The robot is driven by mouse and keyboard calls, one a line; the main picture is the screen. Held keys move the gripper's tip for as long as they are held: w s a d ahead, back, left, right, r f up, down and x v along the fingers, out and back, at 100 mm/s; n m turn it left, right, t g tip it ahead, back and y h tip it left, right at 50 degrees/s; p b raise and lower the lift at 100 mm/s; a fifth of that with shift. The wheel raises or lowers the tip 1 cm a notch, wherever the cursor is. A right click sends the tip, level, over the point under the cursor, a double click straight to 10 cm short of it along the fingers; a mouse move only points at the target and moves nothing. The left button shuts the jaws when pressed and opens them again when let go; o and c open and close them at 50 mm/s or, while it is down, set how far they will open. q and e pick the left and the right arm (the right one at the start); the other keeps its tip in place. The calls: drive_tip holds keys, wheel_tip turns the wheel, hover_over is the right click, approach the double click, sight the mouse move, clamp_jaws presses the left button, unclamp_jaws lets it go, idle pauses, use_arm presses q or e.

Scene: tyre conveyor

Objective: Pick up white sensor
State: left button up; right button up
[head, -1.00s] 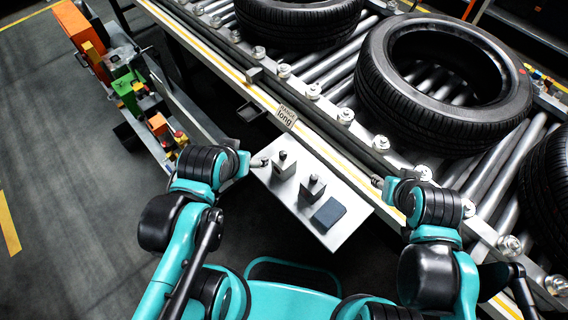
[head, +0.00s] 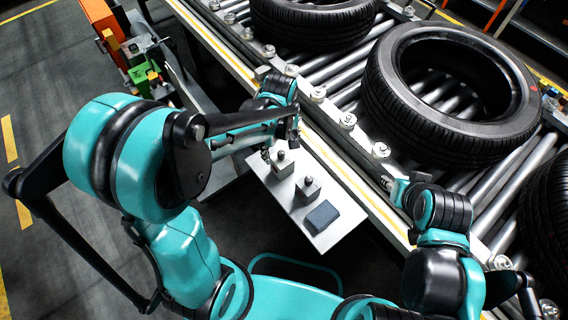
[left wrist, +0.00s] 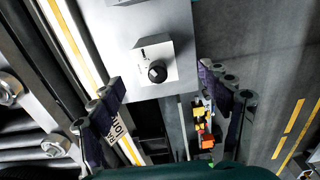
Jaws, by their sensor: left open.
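A white sensor (head: 281,166), a small pale block with a dark round knob, stands on a light metal plate (head: 264,181) beside the conveyor. A second similar block (head: 308,193) stands nearer to me. In the left wrist view a white sensor (left wrist: 143,65) with its black knob sits close to the plate's edge, beyond and between my fingertips. My left gripper (head: 282,138) is above the plate's far end, open and empty; its dark fingers also show in the left wrist view (left wrist: 160,84). My right gripper (head: 388,184) is small and partly hidden by its arm beside the conveyor.
A dark flat pad (head: 322,215) lies on the plate's near part. The roller conveyor (head: 345,92) carries several black tyres (head: 450,80) along the right. Orange and green equipment (head: 135,70) stands at the left. Open floor (head: 40,90) lies beyond my left arm.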

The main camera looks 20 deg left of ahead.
sight(282, 159)
use_arm(q)
wheel_tip(282, 159, down, 2)
drive_tip(key=shift+f+b, duration=0.15)
drive_tip(key=shift+b, duration=0.25)
drive_tip(key=f, duration=0.1)
drive_tip(key=f+b, duration=0.1)
drive_tip(key=f, duration=0.1)
drive_tip(key=w+f+b, duration=0.1)
drive_tip(key=f, duration=0.1)
drive_tip(key=shift+d, duration=0.1)
drive_tip(key=shift+s, duration=0.1)
drive_tip(key=shift+c, duration=1.2)
drive_tip(key=c, duration=1.3)
